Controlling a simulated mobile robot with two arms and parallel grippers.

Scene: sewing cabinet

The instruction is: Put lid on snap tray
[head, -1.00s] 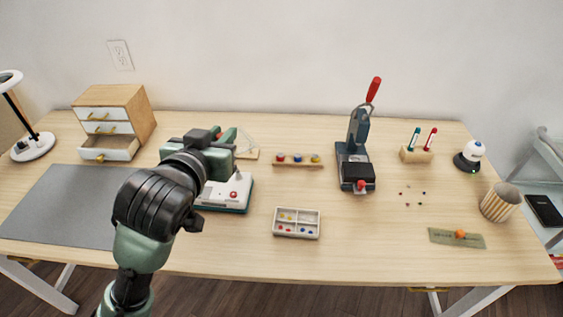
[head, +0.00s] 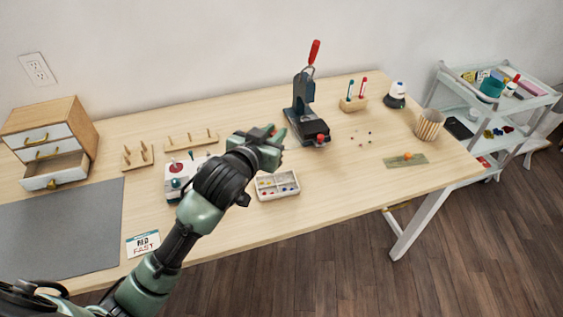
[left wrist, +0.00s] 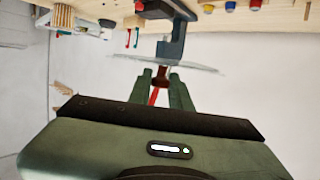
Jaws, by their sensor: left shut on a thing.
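The snap tray (head: 277,186) is a white compartment tray with small coloured pieces in it, standing on the table in the head view. My left gripper (head: 276,134) is above and behind the tray's near side in the picture, with the arm passing left of the tray. In the left wrist view, the left gripper (left wrist: 165,80) is shut on a clear, thin lid (left wrist: 200,67), seen nearly edge-on. The lid cannot be made out in the head view. My right gripper is not in view.
A press with a red handle (head: 305,105) stands just behind the gripper. A red-and-white device (head: 177,180) and pegged wooden racks (head: 191,140) are to the left. A green strip (head: 406,160) and striped cup (head: 429,125) lie right.

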